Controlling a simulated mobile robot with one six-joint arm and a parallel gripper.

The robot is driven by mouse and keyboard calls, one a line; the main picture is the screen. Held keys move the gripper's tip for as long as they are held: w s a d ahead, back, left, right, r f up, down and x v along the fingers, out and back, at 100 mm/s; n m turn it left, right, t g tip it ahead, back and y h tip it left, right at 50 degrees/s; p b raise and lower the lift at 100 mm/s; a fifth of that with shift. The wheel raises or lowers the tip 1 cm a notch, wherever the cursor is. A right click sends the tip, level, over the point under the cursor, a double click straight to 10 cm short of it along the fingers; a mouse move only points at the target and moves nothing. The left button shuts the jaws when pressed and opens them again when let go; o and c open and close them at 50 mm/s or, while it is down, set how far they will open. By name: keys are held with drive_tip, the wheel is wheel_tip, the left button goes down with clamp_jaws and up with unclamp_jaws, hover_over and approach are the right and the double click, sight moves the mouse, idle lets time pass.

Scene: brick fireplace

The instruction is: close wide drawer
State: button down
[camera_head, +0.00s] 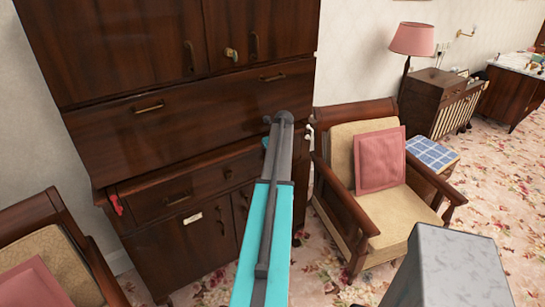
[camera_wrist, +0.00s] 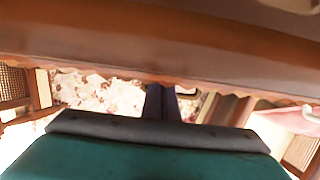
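A dark wooden cabinet (camera_head: 125,50) stands against the wall in the head view. A wide drawer front (camera_head: 205,118) with two brass handles spans its middle. A narrower drawer (camera_head: 165,197) sits below it, above small doors. I cannot tell clearly how far any drawer stands out. My arm reaches up to the cabinet's right part and hides the gripper in the head view. In the wrist view, the dark fingers of my gripper (camera_wrist: 162,104) are together and empty, just below a brown wooden edge (camera_wrist: 160,55). Whether they touch it is unclear.
An armchair (camera_head: 395,210) with a pink cushion (camera_head: 380,160) stands close right of the cabinet. Another armchair (camera_head: 60,255) is at the lower left. A red object (camera_head: 115,203) is at the cabinet's left edge. Flowered carpet (camera_head: 490,180) is open at right.

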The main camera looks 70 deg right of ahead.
drive_tip(key=p+v, duration=0.5)
drive_tip(key=v, duration=0.5)
drive_tip(key=shift+s+a, duration=0.1)
idle(0.5)
